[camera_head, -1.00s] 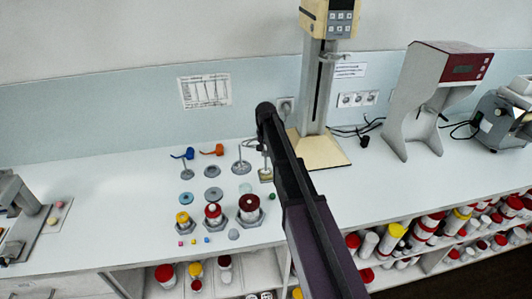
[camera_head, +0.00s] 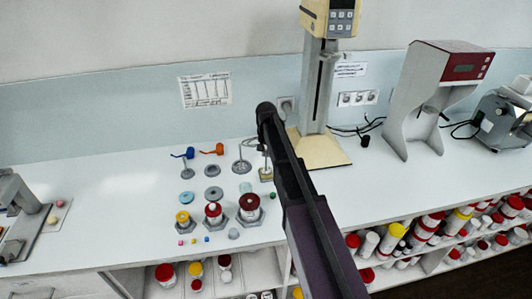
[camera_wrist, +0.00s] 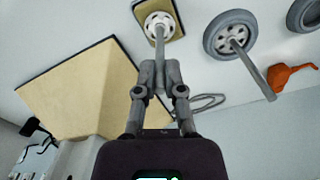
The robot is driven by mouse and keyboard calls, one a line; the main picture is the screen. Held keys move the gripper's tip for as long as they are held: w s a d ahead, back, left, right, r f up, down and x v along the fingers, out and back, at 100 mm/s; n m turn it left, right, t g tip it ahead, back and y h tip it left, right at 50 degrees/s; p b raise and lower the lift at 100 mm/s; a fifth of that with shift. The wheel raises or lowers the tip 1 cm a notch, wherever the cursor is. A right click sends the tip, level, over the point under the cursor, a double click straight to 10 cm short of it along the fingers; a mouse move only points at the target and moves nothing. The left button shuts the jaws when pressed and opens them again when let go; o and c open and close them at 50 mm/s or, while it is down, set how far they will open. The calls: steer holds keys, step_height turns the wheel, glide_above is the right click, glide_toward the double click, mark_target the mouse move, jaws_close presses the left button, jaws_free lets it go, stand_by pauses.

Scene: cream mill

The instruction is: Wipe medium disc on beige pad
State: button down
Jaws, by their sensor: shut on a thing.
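My gripper (camera_wrist: 158,88) is shut on the thin grey stem of the medium disc (camera_wrist: 160,22). The disc is pale with holes in it, and it sits over the beige pad (camera_wrist: 175,31) at the top of the wrist view. Whether the disc touches the pad or hovers just above it I cannot tell. In the head view, the pad (camera_head: 266,179) shows just left of my arm, and my gripper is hidden behind the arm.
A larger stemmed disc (camera_wrist: 230,34) stands beside the pad. The stand's beige base (camera_head: 324,151) is close on the other side. The counter farther left is mostly clear.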

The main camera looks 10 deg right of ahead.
steer(key=shift+f, duration=0.2)
stand_by(0.3)
steer(key=shift+s, duration=0.6)
stand_by(0.3)
steer(key=shift+w, duration=1.25)
stand_by(0.4)
steer(key=shift+s, duration=1.25)
stand_by(0.4)
steer(key=shift+w, duration=1.25)
stand_by(0.5)
steer(key=shift+s+r, duration=0.1)
steer(key=shift+s, duration=0.55)
stand_by(0.8)
